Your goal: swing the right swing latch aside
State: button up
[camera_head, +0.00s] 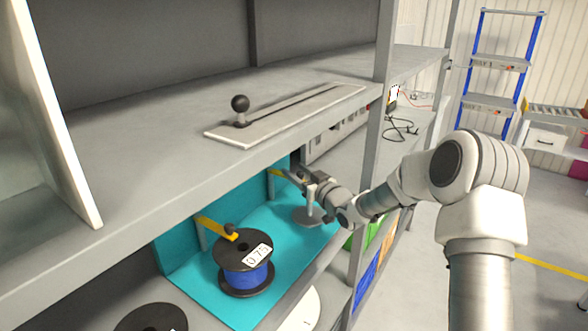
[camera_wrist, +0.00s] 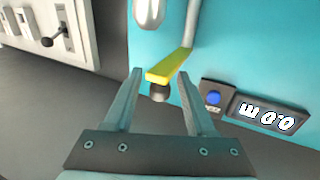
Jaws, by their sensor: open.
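The right swing latch is a yellow bar on a grey post. In the wrist view the yellow bar (camera_wrist: 170,65) slants across the turquoise back panel, with a dark round knob (camera_wrist: 160,92) at its near end. In the head view a small part of this latch (camera_head: 277,172) shows left of my gripper; the rest is hidden behind it. My gripper (camera_wrist: 160,74) is open, its two fingers on either side of the knob's line in the wrist view. I cannot tell whether they touch it. In the head view my gripper (camera_head: 298,177) reaches into the turquoise bay.
A left yellow latch (camera_head: 213,228) stands over a blue cable reel (camera_head: 246,276) labelled 0.75. A grey disc (camera_head: 307,217) lies below my gripper. The shelf above carries a slotted plate (camera_head: 290,112) with a black knob. A blue button (camera_wrist: 213,98) and dark label plate (camera_wrist: 266,113) sit right of the latch.

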jog(key=shift+x, duration=0.8)
grip_shut()
dwell(1.0)
